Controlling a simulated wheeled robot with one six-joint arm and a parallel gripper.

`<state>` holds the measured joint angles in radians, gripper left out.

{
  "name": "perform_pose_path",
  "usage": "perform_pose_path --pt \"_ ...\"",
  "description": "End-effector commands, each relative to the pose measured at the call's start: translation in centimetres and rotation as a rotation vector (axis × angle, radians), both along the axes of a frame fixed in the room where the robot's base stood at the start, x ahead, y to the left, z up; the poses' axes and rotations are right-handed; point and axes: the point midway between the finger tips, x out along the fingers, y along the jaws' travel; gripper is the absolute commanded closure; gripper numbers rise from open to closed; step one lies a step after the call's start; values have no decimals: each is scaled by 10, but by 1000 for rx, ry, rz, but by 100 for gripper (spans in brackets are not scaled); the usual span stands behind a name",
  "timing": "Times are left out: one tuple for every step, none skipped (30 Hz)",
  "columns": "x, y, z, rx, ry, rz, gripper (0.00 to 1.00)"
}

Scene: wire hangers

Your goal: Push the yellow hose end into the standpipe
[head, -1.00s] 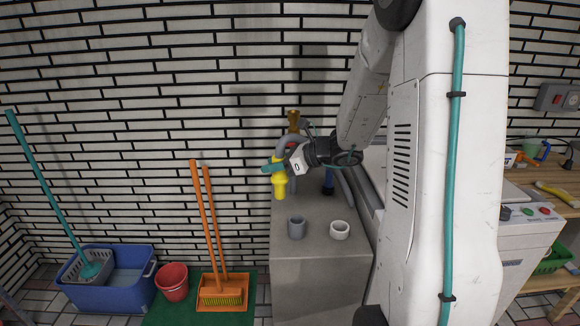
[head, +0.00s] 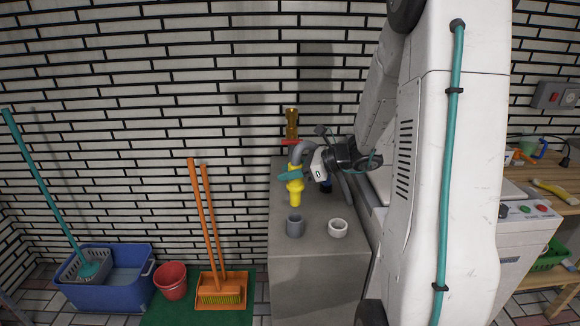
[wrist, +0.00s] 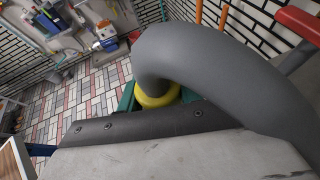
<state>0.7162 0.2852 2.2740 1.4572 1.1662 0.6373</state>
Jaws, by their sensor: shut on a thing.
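My gripper (head: 290,176), with teal fingertips, is shut on the yellow hose end (head: 295,192). In the wrist view the grey hose (wrist: 225,65) arches over and runs down into the yellow collar (wrist: 158,96), between the teal fingertips (wrist: 158,98). The hose end's lower part is hidden there. An open grey pipe stub (head: 295,226) and a lower white ring (head: 338,229) stand on the grey block; I cannot tell for certain which is the standpipe.
A brass tap (head: 291,122) with a red handle is at the wall behind. On the floor left are a blue tub (head: 105,278), a red bucket (head: 170,281) and an orange dustpan (head: 221,290). The block's front top is clear.

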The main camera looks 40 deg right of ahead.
Motion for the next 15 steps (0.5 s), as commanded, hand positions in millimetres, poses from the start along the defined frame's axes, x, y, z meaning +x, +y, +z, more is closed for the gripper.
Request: perform_pose_path --pt "0 0 -5 1 1 -1 100" --pt "0 0 -7 1 1 -1 100" --pt "0 0 -10 1 1 0 100" --pt "0 0 -13 1 2 0 100" --pt "0 0 -15 2 3 0 100" --pt "0 0 -18 1 2 0 100" --pt "0 0 -21 0 2 1 100" --pt "0 0 -23 0 2 1 100" --pt "0 0 -25 2 1 0 100" --pt "0 0 -27 1 1 -1 100" --pt "0 0 -29 1 1 -1 100" --pt "0 0 -31 1 1 0 100" --pt "0 0 -32 0 0 0 100" --pt "0 0 -34 0 0 0 100" --pt "0 0 -35 0 0 0 100"
